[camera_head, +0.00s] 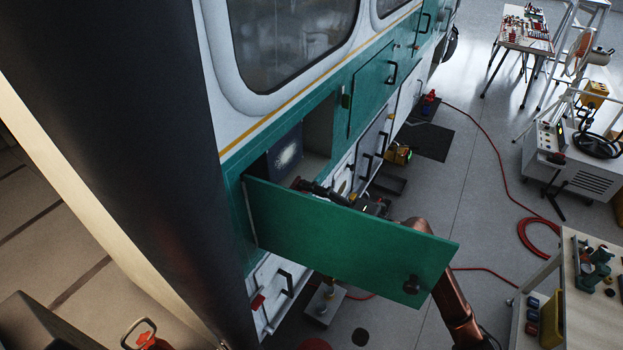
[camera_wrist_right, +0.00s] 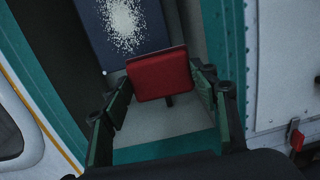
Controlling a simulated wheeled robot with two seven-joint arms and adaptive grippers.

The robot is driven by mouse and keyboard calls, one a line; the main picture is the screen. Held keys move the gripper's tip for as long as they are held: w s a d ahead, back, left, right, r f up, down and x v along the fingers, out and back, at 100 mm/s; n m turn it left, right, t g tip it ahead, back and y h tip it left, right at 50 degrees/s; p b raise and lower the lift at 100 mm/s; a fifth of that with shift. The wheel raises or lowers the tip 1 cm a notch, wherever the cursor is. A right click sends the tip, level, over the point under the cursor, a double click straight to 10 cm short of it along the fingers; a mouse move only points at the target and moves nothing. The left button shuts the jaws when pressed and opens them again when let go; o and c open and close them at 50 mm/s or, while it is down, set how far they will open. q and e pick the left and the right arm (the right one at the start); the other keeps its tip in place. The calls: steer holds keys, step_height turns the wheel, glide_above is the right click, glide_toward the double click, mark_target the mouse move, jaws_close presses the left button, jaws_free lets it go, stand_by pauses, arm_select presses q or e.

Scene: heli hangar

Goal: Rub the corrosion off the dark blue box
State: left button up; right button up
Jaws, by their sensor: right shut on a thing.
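The dark blue box (camera_head: 287,152) sits inside the open side compartment of the helicopter, with a patch of whitish speckled corrosion on its face. In the right wrist view the box (camera_wrist_right: 95,22) is at the top, and the speckled patch (camera_wrist_right: 123,22) shows above a red pad (camera_wrist_right: 160,75). My right gripper (camera_wrist_right: 163,88) is shut on the red pad, just below the patch. I cannot tell whether the pad touches the box. In the head view my right gripper (camera_head: 308,187) is at the compartment opening, partly hidden by the green door. My left gripper is not in view.
The green door (camera_head: 345,238) hangs open in front of my right arm. The compartment walls (camera_head: 318,125) stand close around the box. A workbench (camera_head: 595,305) stands at the lower right, and a red hose (camera_head: 497,165) lies on the floor.

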mark_target(300, 178)
steer(key=shift+m+t, duration=0.6)
steer(key=shift+t, duration=0.2)
steer(key=shift+w+a+r+b, duration=0.15)
steer(key=shift+w+a+r, duration=0.5)
steer(key=shift+w, duration=0.2)
steer(key=shift+w+a+r+b, duration=0.15)
steer(key=shift+w+a+r, duration=0.45)
steer(key=shift+w, duration=0.2)
steer(key=shift+w+a+r+b, duration=0.15)
steer(key=shift+w+a+r, duration=0.4)
steer(key=shift+w+r, duration=0.25)
steer(key=shift+f, duration=0.1)
steer(key=shift+p+x, duration=0.4)
steer(key=shift+x, duration=0.4)
